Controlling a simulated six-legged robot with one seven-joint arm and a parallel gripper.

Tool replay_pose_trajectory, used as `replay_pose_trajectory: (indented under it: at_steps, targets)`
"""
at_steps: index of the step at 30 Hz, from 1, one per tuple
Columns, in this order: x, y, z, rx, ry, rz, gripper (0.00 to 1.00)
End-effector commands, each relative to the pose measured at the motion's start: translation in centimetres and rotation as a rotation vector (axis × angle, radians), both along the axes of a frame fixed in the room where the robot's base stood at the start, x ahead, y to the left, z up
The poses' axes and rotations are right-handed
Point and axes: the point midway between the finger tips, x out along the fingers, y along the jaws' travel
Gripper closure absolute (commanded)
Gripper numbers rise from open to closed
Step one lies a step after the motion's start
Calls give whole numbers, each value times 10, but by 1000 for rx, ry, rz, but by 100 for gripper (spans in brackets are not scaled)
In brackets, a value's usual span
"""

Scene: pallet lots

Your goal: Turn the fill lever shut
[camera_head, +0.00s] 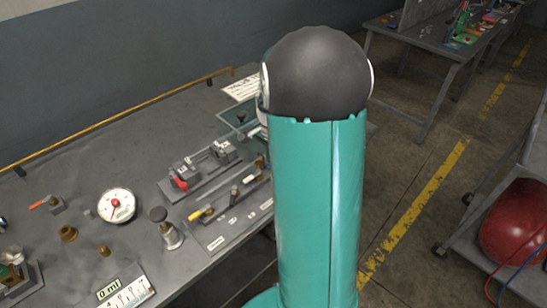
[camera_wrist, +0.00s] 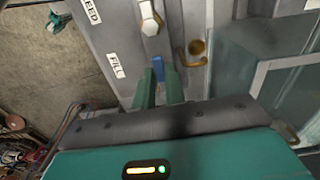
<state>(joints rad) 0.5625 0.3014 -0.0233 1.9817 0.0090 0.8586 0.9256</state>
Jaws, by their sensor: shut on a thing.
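The fill lever (camera_wrist: 158,69) shows as a small blue handle in the wrist view, just right of the white "FILL" label (camera_wrist: 116,66) on a grey panel (camera_wrist: 120,35). My gripper (camera_wrist: 161,82) has its two green fingers on either side of the blue handle and is shut on it. The fingers hide part of the handle, so its full angle is hard to read. In the head view my own teal arm hides the gripper and the lever.
A light hex fitting (camera_wrist: 150,18) sits above the lever, and a brass fitting (camera_wrist: 196,48) is to its right. In the head view, the bench holds a round gauge (camera_head: 116,205), a red-ended clamp block (camera_head: 181,183) and a yellow-handled tool (camera_head: 201,213). A red tank (camera_head: 515,222) stands right.

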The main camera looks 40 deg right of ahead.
Motion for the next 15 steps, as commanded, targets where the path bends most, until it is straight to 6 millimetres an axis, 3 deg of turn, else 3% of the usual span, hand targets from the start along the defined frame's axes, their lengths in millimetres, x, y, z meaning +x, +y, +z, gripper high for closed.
replay_pose_trajectory:
  at_steps: [15]
  targets:
    - [2, 0, 1, 0, -2, -43, 100]
